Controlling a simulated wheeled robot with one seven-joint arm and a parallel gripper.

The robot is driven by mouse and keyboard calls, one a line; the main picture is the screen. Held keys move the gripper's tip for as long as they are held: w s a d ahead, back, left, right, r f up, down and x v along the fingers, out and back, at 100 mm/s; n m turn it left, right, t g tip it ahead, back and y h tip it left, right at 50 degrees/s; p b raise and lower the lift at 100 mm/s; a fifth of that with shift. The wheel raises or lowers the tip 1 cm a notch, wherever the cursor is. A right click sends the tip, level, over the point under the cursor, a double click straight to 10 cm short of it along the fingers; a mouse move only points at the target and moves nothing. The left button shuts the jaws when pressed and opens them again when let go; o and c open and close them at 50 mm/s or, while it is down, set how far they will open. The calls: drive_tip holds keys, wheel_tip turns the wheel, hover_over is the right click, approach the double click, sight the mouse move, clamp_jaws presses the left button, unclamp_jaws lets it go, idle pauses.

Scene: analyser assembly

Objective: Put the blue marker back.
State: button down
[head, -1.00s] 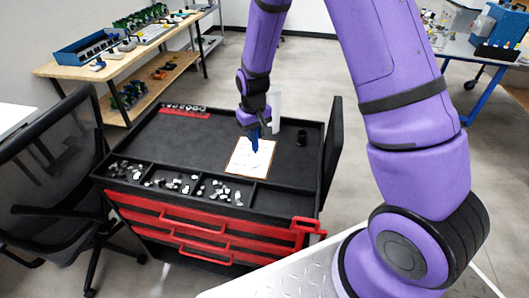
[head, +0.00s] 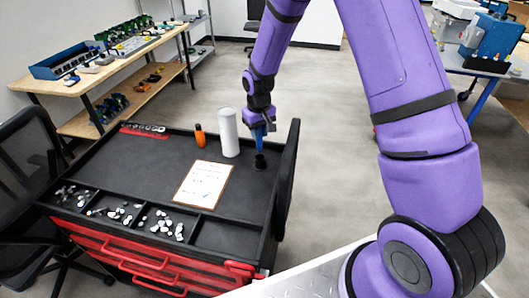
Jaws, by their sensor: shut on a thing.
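The blue marker (head: 259,138) is held upright, pointing down, in my gripper (head: 261,122), which is shut on its upper part. It is directly over a small black cup (head: 260,163) at the right side of the black cart top. The marker's lower end is at the cup's mouth in the picture; I cannot tell whether it is just above it or slightly inside. A clipboard with a white sheet (head: 203,184) lies to the left of the cup, with small blue marks on the sheet.
A white cylinder (head: 228,132) stands close to the left of my gripper, and an orange bottle-like thing (head: 200,136) stands further left. Front compartments (head: 125,211) hold small parts. A raised black panel (head: 287,180) borders the cart's right side.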

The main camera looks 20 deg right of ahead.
sight(259, 148)
drive_tip(key=shift+f, duration=3.35)
drive_tip(key=shift+f, duration=0.1)
drive_tip(key=c, duration=1)
unclamp_jaws()
drive_tip(key=shift+o, duration=0.2)
